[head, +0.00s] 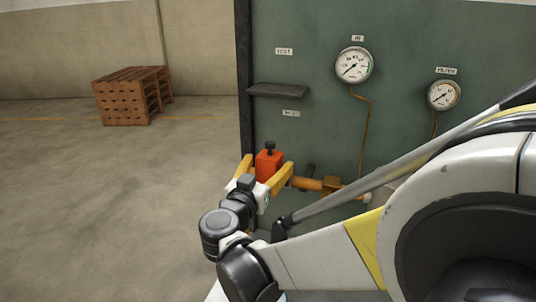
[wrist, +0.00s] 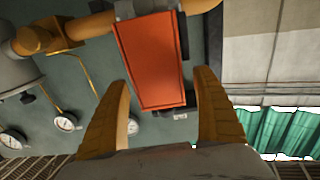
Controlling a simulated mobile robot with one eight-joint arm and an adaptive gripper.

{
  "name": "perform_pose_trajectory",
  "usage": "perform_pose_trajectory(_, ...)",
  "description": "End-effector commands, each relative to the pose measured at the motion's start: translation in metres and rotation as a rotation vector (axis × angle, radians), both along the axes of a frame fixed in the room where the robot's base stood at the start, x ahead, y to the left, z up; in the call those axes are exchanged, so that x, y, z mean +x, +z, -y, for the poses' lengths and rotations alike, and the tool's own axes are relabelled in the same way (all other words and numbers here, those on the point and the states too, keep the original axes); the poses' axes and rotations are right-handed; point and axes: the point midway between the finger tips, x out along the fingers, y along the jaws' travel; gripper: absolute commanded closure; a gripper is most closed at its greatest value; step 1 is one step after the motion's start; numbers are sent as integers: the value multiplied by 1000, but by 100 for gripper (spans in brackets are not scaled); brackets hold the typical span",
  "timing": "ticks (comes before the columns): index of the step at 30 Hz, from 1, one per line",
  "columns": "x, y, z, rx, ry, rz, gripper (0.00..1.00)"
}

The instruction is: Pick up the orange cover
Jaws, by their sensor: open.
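The orange cover (head: 268,165) is a box-like piece with a dark knob on top, at the end of the yellow pipe by the green panel. In the wrist view the orange cover (wrist: 150,62) shows as a red-orange rectangular face. My gripper (head: 266,171) has its yellow fingers spread, one on each side of the cover. In the wrist view my gripper (wrist: 163,78) is open, with the cover between and partly beyond the fingertips. A gap shows between the cover and the right finger; contact is not visible.
The green panel (head: 300,65) carries a dark shelf (head: 278,91) above the cover and two gauges, the IN gauge (head: 354,65) and the FILTER gauge (head: 444,95). The yellow pipe (head: 310,184) runs right from the cover. A wooden pallet stack (head: 125,100) stands far left on open floor.

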Motion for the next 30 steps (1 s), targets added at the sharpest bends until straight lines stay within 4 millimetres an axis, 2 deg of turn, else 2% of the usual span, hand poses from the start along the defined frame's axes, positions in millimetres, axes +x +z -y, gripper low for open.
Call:
perform_pose_trajectory(3,9,0,4,0,-1,0,22)
perform_pose_trajectory(10,10,1,4,0,0,0,22)
perform_pose_trajectory(16,10,1,4,0,0,0,83)
perform_pose_trajectory(17,10,1,4,0,0,0,86)
perform_pose_trajectory(26,10,2,4,0,0,0,86)
perform_pose_trajectory(30,10,9,3,0,0,0,86)
